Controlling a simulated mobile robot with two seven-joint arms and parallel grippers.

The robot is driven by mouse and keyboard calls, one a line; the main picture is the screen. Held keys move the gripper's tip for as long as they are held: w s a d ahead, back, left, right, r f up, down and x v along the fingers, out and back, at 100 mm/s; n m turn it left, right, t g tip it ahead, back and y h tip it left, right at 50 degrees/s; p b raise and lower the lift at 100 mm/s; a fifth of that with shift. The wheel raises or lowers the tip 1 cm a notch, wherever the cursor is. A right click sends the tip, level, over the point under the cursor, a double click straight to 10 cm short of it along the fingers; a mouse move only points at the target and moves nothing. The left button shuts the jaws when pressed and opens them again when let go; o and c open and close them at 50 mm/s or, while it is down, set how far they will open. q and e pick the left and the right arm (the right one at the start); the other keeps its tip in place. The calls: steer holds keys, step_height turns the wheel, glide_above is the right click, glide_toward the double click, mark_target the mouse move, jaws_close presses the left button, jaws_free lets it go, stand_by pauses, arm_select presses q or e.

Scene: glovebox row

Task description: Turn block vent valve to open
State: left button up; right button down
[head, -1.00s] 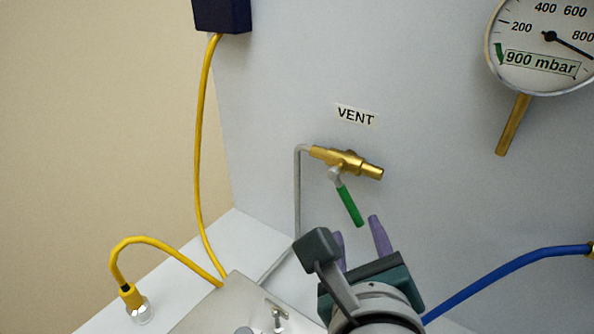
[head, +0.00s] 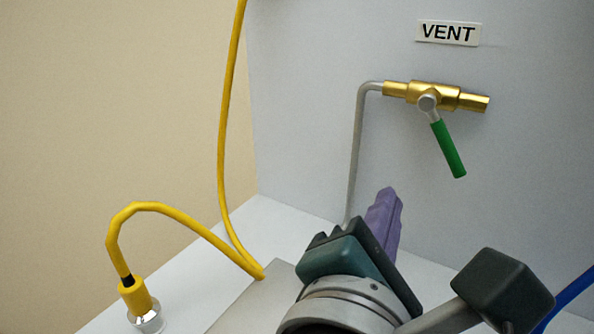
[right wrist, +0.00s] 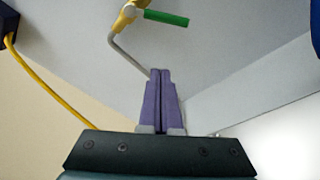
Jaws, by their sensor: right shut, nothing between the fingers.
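The vent valve (head: 436,96) is a brass body on the grey panel, under the VENT label (head: 448,33). Its green handle (head: 448,148) hangs down and slightly right from the pivot, across the line of the body. A grey pipe (head: 356,150) runs from its left end downward. My right gripper (head: 388,193) has purple fingers, closed together and empty, below and left of the handle and apart from it. In the right wrist view the shut fingers (right wrist: 161,72) point toward the panel, with the green handle (right wrist: 166,18) beyond them. My left gripper is not in view.
A yellow hose (head: 222,150) hangs at the left and another yellow loop (head: 150,207) ends in a fitting on the white surface. A metal plate (head: 250,300) lies beside my right wrist. A blue hose (head: 572,300) is at the lower right. The panel around the handle is clear.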

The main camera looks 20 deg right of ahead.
mark_target(443, 138)
arm_select(q)
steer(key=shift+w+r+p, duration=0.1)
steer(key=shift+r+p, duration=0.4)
steer(key=shift+p, duration=0.45)
arm_select(e)
steer(key=w+d+r+m, duration=0.1)
steer(key=w+d, duration=0.3)
steer(key=d, duration=0.4)
steer(key=shift+d+m, duration=0.15)
steer(key=shift+m, duration=0.15)
steer(key=shift+r, duration=0.1)
steer(key=shift+d, duration=0.1)
